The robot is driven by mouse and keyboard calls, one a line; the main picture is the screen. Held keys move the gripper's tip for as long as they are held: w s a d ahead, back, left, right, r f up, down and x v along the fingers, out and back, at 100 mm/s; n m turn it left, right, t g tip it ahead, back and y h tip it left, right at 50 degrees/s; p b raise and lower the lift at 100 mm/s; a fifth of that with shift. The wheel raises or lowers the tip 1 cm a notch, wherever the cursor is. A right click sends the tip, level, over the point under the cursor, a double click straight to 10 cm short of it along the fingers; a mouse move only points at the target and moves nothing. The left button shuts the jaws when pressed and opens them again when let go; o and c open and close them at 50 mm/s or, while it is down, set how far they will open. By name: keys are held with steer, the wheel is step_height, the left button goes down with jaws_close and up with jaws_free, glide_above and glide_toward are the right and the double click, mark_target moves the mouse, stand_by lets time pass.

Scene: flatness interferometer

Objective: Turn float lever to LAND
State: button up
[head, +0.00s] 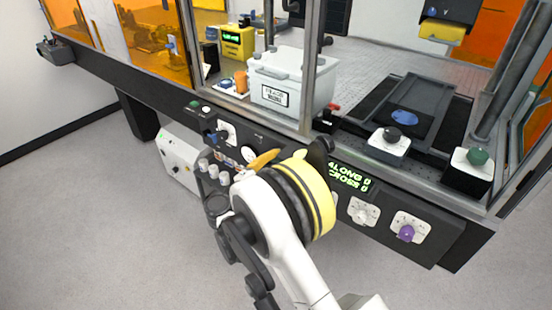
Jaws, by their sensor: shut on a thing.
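My gripper (316,160) is at the sloping black control panel (450,232), seen from behind. My yellow and black wrist covers most of it. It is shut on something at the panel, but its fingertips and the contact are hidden. An orange-yellow lever-like bar (263,160) shows just left of the wrist, beside a round white dial (248,153); it appears to be the float lever. Its LAND marking cannot be read.
A blue-handled control (216,136) is left on the panel; white (361,214) and purple (406,233) knobs are right. Upright frame posts (313,60) rise behind the panel.

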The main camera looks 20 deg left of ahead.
steer(key=m, duration=0.2)
steer(key=f+m, duration=0.2)
steer(key=m, duration=0.1)
steer(key=shift+s+d+f+m, duration=0.1)
steer(key=shift+d+m, duration=0.15)
steer(key=shift+m, duration=0.05)
stand_by(0.4)
steer(key=o, duration=1.2)
steer(key=shift+f, duration=0.1)
steer(key=v, duration=1.2)
